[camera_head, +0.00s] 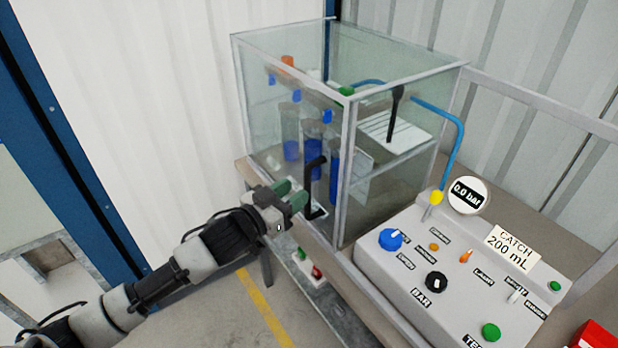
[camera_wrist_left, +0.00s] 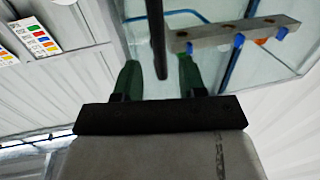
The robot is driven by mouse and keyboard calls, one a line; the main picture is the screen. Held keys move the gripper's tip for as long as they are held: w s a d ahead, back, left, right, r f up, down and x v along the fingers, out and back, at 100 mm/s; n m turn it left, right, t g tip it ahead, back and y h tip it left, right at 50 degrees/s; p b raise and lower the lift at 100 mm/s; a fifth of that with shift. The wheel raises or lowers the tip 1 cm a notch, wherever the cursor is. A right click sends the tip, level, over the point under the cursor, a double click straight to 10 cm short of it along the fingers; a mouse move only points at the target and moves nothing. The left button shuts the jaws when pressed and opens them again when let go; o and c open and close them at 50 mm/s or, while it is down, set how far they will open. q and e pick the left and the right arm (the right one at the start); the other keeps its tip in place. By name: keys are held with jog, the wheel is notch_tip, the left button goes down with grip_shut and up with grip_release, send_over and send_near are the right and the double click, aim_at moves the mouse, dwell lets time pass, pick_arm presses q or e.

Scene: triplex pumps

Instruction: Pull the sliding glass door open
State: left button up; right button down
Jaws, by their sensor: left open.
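The glass cabinet (camera_head: 395,90) stands on a bench, and its front-left glass face is toward my left arm. A black upright handle (camera_head: 314,180) is on the lower part of that face. My left gripper (camera_head: 294,195) is open, with its green fingertips just left of the handle in the head view. In the left wrist view, a black bar (camera_wrist_left: 156,40) appears between the spread fingers (camera_wrist_left: 159,78). Contact with it cannot be told. I cannot see any clear gap in the glass. My right gripper is not in view.
Blue-filled cylinders (camera_head: 291,150) stand inside the cabinet. A control panel (camera_head: 400,262) with knobs and a 0.0 bar gauge (camera_head: 467,194) stands right of it. A blue hose (camera_head: 455,130) links cabinet and panel. Floor with a yellow line (camera_head: 265,308) lies below my arm.

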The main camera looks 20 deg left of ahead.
aim_at(305, 185)
pick_arm(q)
jog(key=p+x, duration=0.1)
jog(key=x, duration=0.4)
grip_shut()
